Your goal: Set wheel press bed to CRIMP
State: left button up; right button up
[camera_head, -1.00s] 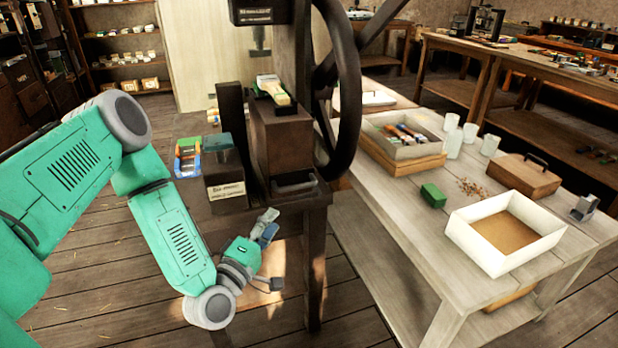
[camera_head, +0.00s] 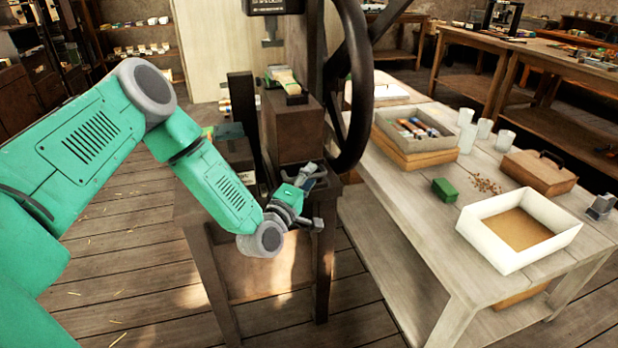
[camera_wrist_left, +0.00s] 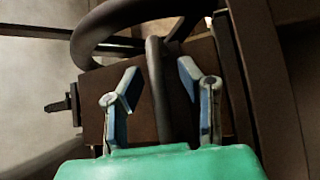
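The dark press stands at the centre of the head view, with a large black handwheel (camera_head: 362,95) at its right. A brown block (camera_head: 291,128), which seems to be the press bed, sits below the press head (camera_head: 275,8). My left gripper (camera_head: 316,194) is at the front of this block, partly covering the block's lower front. In the left wrist view my left gripper (camera_wrist_left: 158,76) is open, its two fingers apart on either side of a dark bar (camera_wrist_left: 157,88). Contact cannot be told. No CRIMP marking is legible. My right gripper is not in view.
A pale table (camera_head: 400,215) at the right holds a box of coloured items (camera_head: 410,132), a green block (camera_head: 445,189), an open white tray (camera_head: 519,228) and a brown case (camera_head: 538,170).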

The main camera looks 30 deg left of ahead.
pick_arm(q)
grip_shut()
jog(key=w+a+b, duration=0.1)
jog(key=w+a, duration=0.1)
jog(key=w+a+b, duration=0.2)
jog(key=a, duration=0.1)
jog(key=w+a+b, duration=0.1)
jog(key=w+a, duration=0.1)
jog(key=a, duration=0.1)
jog(key=shift+w+a+f+b, duration=0.15)
jog(key=shift+w+f+b, duration=0.1)
jog(key=shift+w+b, duration=0.1)
jog(key=shift+a+r, duration=0.1)
jog(key=shift+c, duration=0.3)
grip_release()
jog(key=shift+o, duration=0.3)
jog(key=shift+w+a, duration=0.1)
